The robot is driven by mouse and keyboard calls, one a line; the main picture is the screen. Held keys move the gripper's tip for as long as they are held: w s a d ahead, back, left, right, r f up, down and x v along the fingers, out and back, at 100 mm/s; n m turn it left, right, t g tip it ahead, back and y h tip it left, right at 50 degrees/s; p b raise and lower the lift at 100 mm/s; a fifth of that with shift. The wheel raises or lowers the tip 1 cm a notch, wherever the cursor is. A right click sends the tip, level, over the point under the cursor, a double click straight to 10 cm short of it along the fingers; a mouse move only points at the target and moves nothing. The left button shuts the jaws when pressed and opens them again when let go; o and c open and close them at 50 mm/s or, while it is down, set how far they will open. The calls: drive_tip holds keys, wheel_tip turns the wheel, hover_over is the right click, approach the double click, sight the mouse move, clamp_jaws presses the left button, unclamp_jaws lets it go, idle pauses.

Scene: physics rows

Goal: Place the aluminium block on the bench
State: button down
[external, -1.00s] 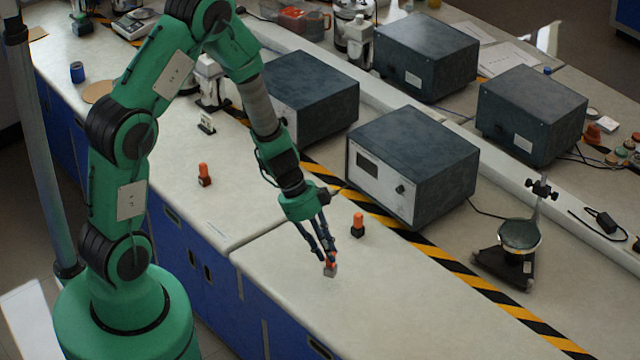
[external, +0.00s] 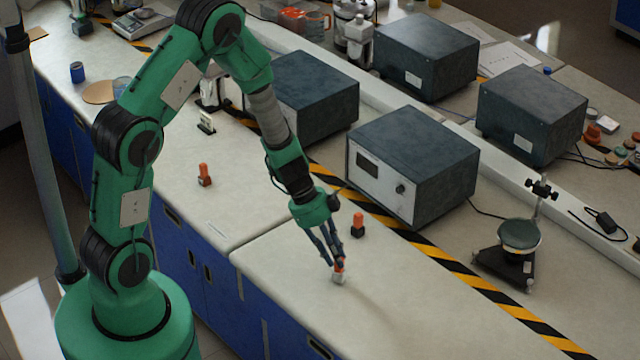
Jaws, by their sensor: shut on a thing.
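My gripper (external: 339,264) points down over the near right part of the bench and is shut on a small block. The aluminium block (external: 338,279) is silver-grey at the bottom with an orange top, which the fingers partly hide. It looks upright and low over the pale bench top (external: 430,310). I cannot tell whether its underside touches the surface.
A dark block with an orange top (external: 357,226) stands just behind my gripper. Another orange-topped block (external: 204,174) stands further left. A large instrument box (external: 415,165) sits beyond the striped tape (external: 440,258). The bench right of my gripper is clear.

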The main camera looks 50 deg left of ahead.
drive_tip(key=shift+f, duration=0.35)
drive_tip(key=c, duration=1.5)
unclamp_jaws()
drive_tip(key=shift+c, duration=0.2)
drive_tip(key=shift+r, duration=0.1)
drive_tip(key=p+v, duration=0.5)
drive_tip(key=v, duration=0.7)
